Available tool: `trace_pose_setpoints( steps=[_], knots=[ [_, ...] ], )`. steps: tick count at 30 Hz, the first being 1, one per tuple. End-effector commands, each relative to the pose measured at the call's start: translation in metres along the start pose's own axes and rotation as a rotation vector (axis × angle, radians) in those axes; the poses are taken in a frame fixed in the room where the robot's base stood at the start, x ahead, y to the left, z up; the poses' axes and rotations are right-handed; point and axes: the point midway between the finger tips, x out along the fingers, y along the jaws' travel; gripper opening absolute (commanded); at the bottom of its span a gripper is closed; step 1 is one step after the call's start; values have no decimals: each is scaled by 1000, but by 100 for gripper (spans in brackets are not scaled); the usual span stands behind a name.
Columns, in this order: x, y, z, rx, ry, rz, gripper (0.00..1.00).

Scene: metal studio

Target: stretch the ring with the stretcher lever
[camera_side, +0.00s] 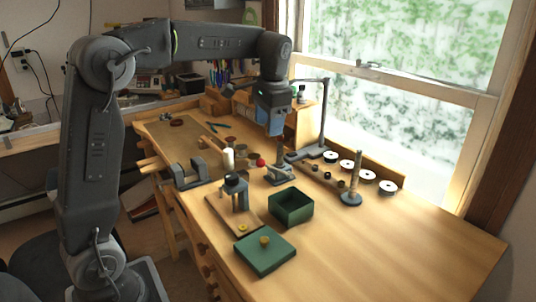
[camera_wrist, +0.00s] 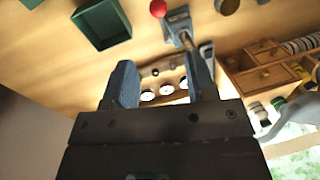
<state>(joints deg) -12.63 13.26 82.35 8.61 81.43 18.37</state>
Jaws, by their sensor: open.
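My gripper (camera_side: 275,132) is open and empty, pointing down above the bench. Its two blue-grey fingers stand apart in the wrist view (camera_wrist: 163,78). Below it in the side view is what looks like the ring stretcher (camera_side: 278,176), with a grey base and an upright post. A red ball (camera_side: 261,162), apparently the lever's knob, sits just left of it. In the wrist view the stretcher base (camera_wrist: 178,24) and red ball (camera_wrist: 157,8) lie beyond the fingertips; the right finger partly overlaps the post. I cannot make out the ring.
An open green box (camera_side: 291,222) and its green lid (camera_side: 282,255) lie nearer the front. A tapered rod on a stand (camera_side: 352,197) is at right, near several white discs (camera_side: 388,187). A small press (camera_side: 236,181) stands left. The bench's front right is clear.

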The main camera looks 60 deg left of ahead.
Motion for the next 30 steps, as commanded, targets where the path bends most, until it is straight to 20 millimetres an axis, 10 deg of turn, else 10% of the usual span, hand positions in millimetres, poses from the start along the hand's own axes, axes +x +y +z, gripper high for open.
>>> trace_pose_setpoints(
  steps=[18,30],
  knots=[
    [111,0,0,-3,-5,0,51],
    [135,0,0,-3,-1,-2,51]
  ],
)
